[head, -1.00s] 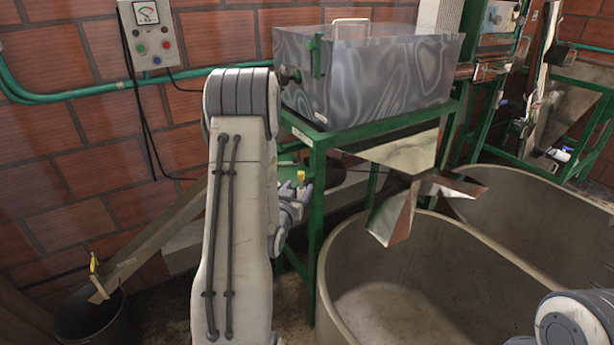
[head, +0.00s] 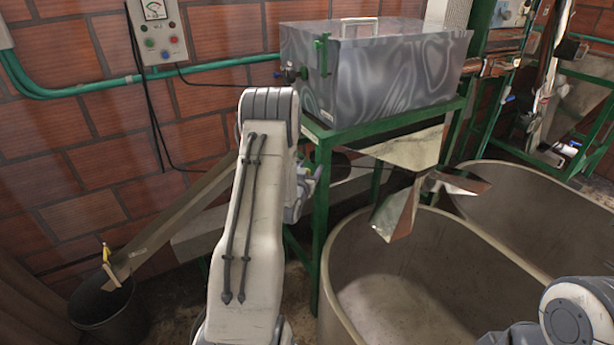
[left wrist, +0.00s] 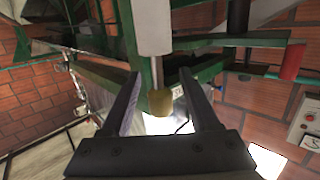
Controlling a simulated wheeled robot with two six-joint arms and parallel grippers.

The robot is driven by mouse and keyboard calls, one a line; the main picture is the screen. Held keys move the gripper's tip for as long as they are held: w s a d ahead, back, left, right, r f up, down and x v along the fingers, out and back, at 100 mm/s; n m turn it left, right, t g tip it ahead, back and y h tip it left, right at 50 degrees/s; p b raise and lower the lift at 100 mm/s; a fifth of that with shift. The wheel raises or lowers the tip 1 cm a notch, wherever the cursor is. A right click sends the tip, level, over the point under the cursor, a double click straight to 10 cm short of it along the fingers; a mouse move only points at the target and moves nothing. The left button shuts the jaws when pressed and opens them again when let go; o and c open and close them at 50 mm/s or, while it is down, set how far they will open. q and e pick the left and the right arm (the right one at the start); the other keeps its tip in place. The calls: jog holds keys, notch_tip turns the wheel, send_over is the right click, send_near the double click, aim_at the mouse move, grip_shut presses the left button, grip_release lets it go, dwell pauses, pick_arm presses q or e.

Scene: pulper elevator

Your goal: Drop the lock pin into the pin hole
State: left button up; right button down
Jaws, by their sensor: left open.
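In the head view my left gripper (head: 304,180) is beside the green stand (head: 322,210), mostly behind my own arm. The pin and pin hole are not distinguishable there. My right gripper is not in view.
A grey metal tank (head: 375,75) stands on the green frame. A large basin (head: 335,265) fills the lower right. A sloping chute (head: 185,210) ends at a dark bucket (head: 100,310), with a yellow piece (head: 106,256) at its lower end. A control box (head: 157,35) hangs on the brick wall.

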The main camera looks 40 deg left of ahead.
pick_arm(q)
grip_shut()
